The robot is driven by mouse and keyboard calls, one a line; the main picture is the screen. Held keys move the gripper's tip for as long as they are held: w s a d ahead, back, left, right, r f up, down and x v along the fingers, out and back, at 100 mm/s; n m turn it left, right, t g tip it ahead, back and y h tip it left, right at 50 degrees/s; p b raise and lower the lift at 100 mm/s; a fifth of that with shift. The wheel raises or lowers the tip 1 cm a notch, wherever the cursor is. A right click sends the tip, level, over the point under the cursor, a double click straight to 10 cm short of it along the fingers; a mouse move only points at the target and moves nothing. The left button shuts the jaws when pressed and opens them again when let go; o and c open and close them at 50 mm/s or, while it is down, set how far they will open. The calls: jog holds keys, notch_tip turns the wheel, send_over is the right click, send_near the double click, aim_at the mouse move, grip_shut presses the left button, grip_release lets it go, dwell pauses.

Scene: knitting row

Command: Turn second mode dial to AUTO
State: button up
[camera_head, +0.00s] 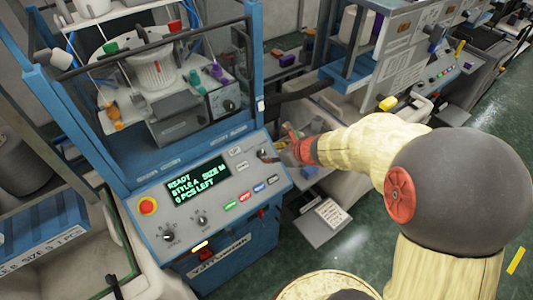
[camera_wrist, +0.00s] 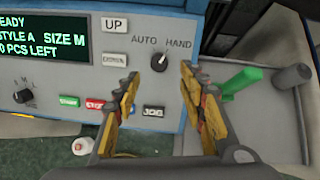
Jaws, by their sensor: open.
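The mode dial (camera_wrist: 160,61) is a small black knob on the grey panel, below the printed words AUTO and HAND. Its light mark seems to point up and right, toward HAND. In the head view the dial (camera_head: 263,153) sits at the panel's upper right. My gripper (camera_wrist: 159,80) is open, with its two yellow-grey fingers apart, left and right of and below the dial in the wrist view. I see no contact with the knob. In the head view my gripper (camera_head: 281,142) is close beside the panel's right end, partly hidden by my arm.
The display (camera_head: 198,178) reads READY, STYLE A, SIZE M, 0 PCS LEFT. UP and DOWN keys (camera_wrist: 115,24) are left of the dial. Coloured buttons (camera_head: 245,195) lie below. A red stop button (camera_head: 148,206) is at far left. A green-handled object (camera_wrist: 240,80) lies on the right.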

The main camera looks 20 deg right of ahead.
aim_at(263, 154)
jog(key=b+x, duration=0.1)
jog(key=x, duration=0.5)
jog(key=shift+w+a+f, duration=0.1)
jog(key=shift+f, duration=0.1)
jog(key=shift+c, duration=0.9)
grip_shut()
